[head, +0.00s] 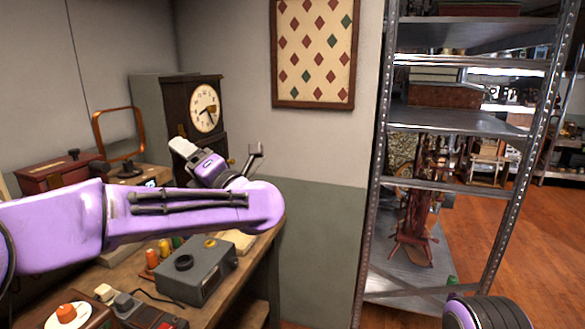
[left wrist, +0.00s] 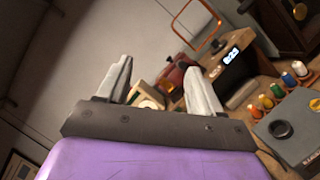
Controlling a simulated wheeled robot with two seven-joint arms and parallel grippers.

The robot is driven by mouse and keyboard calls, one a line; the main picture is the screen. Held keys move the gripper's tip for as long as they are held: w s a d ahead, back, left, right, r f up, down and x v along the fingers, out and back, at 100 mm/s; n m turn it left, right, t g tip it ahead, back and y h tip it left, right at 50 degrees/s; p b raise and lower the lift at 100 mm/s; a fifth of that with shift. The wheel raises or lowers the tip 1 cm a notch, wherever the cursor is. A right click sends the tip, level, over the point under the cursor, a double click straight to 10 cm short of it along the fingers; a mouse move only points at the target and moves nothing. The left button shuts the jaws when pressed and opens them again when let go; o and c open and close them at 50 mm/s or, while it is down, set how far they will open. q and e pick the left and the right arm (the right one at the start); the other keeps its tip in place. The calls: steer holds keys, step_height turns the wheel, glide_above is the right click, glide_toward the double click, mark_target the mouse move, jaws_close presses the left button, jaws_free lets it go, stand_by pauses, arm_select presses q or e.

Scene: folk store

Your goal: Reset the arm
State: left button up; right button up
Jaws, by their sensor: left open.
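My left arm reaches in from the left in the head view, purple, above the workbench. Behind the fingers, some bench items show, apart from the gripper. My right gripper is not in view; only a purple and black part, seemingly of my right arm, shows at the bottom right of the head view.
The workbench (head: 228,302) holds a grey box (head: 197,277), several thread spools (head: 164,247), a red box (head: 60,175), an orange frame (head: 97,135) and a dark clock (head: 205,108). A metal shelf rack (head: 455,121) stands right. Wooden floor (head: 540,245) is open beyond it.

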arm_select(q)
steer(key=s+d+f+m+t+h+b, duration=0.15)
steer(key=f+m+h, duration=0.45)
steer(key=f+m, duration=0.9)
steer(key=s+f+m+t+h+b, duration=0.15)
steer(key=f+m+h, duration=0.5)
steer(key=f, duration=1.65)
steer(key=s+a+f+m+g+h+b, duration=0.1)
steer(key=s+a+f+m+g, duration=0.15)
steer(key=s+f, duration=0.7)
steer(key=s+a+f+m+g+h, duration=0.15)
steer(key=s+f+g, duration=0.25)
steer(key=s+f, duration=0.5)
steer(key=s+a+f+m+g+y+b, duration=0.1)
steer(key=s+a+f+g, duration=0.2)
steer(key=s, duration=0.7)
steer(key=s+a+f+m+g+b, duration=0.1)
steer(key=s+a+f+g, duration=0.2)
steer(key=s+f, duration=0.4)
steer(key=s+a, duration=0.1)
steer(key=s, duration=0.1)
steer(key=shift+s+f+y, duration=0.15)
steer(key=shift+s+y, duration=0.2)
steer(key=shift+y, duration=0.05)
steer(key=shift+a, duration=0.1)
